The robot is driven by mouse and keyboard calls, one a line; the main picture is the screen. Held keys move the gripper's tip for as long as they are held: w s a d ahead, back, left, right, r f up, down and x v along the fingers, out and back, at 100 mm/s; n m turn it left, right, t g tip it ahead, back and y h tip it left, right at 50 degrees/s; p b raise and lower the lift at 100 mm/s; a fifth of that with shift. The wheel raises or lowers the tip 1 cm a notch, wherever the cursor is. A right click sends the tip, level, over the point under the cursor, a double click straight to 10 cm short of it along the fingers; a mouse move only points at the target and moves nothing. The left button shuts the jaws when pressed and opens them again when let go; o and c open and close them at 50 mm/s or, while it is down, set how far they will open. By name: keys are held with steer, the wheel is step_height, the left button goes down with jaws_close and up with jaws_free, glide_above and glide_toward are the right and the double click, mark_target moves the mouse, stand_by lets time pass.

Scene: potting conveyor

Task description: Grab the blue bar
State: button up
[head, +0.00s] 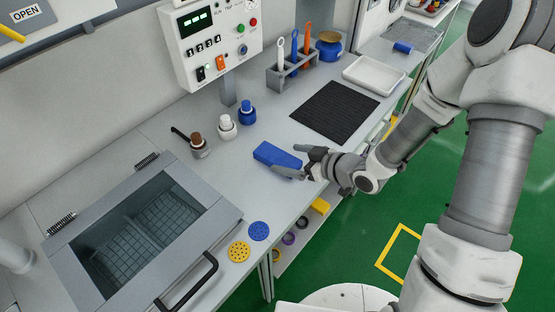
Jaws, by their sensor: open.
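The blue bar (272,153) lies on the grey worktop, left of my gripper and near the worktop's front edge. My gripper (287,160) is open at the bar's right end. One finger is on the far side of that end and the other crosses in front of its near lower edge. I cannot tell whether either finger touches the bar. The fingers hide part of the bar's right end.
A black ribbed mat (334,112) and white tray (374,76) lie behind. Bottles, including a blue-capped one (246,113), stand left of the bar. A lidded basin (215,222) and blue and yellow discs (239,251) are nearer. Another small blue block (403,47) lies far back.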

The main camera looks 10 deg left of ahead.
mark_target(277, 156)
steer(key=shift+x, duration=2.7)
steer(key=shift+s, duration=0.1)
steer(key=c, duration=1.5)
steer(key=shift+c, duration=0.2)
